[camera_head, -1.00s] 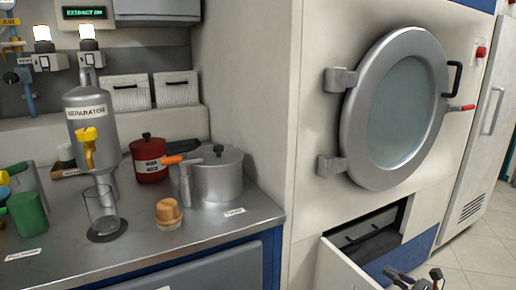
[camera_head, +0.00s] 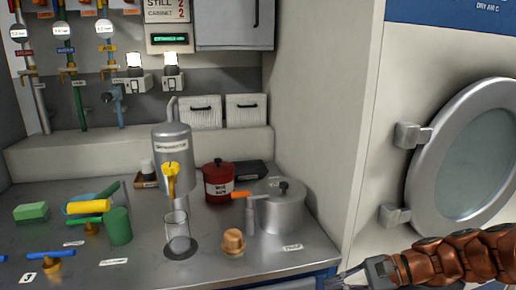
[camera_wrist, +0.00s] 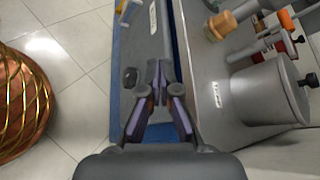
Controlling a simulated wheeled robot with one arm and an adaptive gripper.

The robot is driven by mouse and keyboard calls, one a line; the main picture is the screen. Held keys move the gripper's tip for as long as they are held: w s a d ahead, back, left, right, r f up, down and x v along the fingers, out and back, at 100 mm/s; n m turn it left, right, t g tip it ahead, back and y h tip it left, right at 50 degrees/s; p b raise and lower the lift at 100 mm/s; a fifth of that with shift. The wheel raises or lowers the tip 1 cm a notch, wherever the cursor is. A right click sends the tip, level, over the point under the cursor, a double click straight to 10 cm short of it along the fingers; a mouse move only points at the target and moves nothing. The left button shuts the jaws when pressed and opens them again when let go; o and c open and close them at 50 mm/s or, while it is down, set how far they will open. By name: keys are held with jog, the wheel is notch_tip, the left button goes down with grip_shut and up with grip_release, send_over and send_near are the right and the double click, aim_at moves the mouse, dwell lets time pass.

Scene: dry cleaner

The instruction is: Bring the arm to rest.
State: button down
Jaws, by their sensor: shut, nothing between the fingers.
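My gripper (camera_head: 350,278) is at the lower right of the head view, in front of the counter's front right corner. My copper-brown arm reaches in from the right edge. The wrist view shows the dark fingers of my gripper (camera_wrist: 156,68) together and empty. They are over the counter's blue front edge, with pale floor tiles to the left. The fingertips appear clear of the counter, though the exact gap cannot be told.
The steel counter (camera_head: 130,262) holds a steel pot (camera_head: 283,210), a red pot (camera_head: 217,185), a separator (camera_head: 174,145), a glass beaker (camera_head: 178,235), an orange-tan stopper (camera_head: 233,242) and a green cup (camera_head: 118,226). A round machine door (camera_head: 428,165) is at the right. Tiled floor (camera_wrist: 60,50) is open.

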jog(key=s+a+r+n+g+h+p, duration=0.2)
jog(key=s+a+r+n+h+p, duration=0.15)
jog(key=s, duration=0.35)
jog(key=s+a+r+n+g+h+p, duration=0.2)
jog(key=s+a+r+n+p, duration=0.15)
jog(key=s, duration=0.35)
jog(key=s+d+r+n+h+p, duration=0.5)
jog(key=s+d+r+h+p, duration=0.2)
jog(key=s, duration=0.4)
jog(key=shift+s+d+r+p, duration=0.15)
jog(key=shift+d+p, duration=0.2)
jog(key=shift+p, duration=0.4)
